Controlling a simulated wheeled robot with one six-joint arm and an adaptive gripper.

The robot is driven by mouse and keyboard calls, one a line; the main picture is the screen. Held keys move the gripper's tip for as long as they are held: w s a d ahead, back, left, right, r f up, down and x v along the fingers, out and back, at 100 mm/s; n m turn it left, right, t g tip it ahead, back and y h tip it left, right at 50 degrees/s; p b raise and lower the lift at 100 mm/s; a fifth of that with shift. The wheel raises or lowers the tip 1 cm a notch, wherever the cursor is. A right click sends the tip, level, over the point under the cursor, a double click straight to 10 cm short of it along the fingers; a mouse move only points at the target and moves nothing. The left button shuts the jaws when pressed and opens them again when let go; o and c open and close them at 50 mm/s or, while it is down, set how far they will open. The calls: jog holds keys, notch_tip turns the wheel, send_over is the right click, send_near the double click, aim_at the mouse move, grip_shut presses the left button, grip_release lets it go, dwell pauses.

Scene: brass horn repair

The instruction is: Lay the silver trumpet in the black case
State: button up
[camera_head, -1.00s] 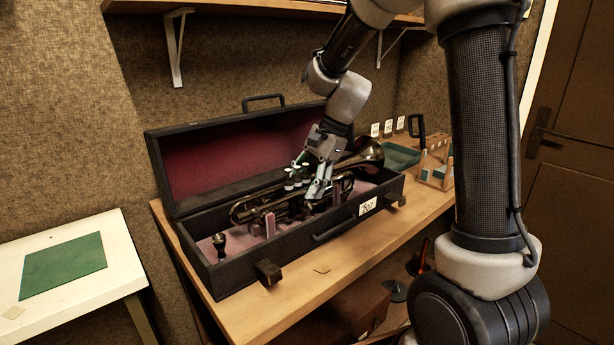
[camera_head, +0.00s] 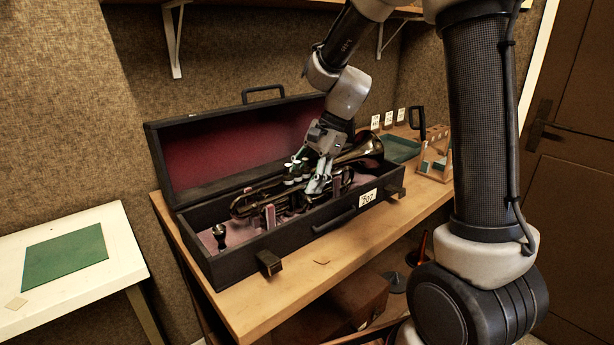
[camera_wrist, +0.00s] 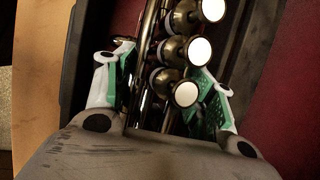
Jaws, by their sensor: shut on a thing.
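The silver trumpet (camera_head: 272,198) looks dark and brassy in this light. It lies lengthwise in or just above the open black case (camera_head: 225,272), with its bell (camera_head: 366,147) toward the right end. I cannot tell whether it rests on the case's supports. My gripper (camera_head: 318,181) reaches down into the case and is shut on the trumpet at its valve section. In the wrist view, the green-padded fingers (camera_wrist: 164,88) stand on both sides of the trumpet's tubing, beside the white-topped valves (camera_wrist: 185,93). The lower side of the trumpet is hidden.
The case stands on a wooden bench (camera_head: 290,300), its lid (camera_head: 240,150) raised against the wall. A mouthpiece (camera_head: 220,235) stands in its left end. A green tray (camera_head: 402,149) and a wooden rack (camera_head: 434,160) are to the right. A white table (camera_head: 125,262) with a green mat (camera_head: 65,258) is at left.

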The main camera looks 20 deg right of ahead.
jog(key=shift+f, duration=0.25)
jog(key=o, duration=1.5)
jog(key=shift+c, duration=0.2)
jog(key=v, duration=1.2)
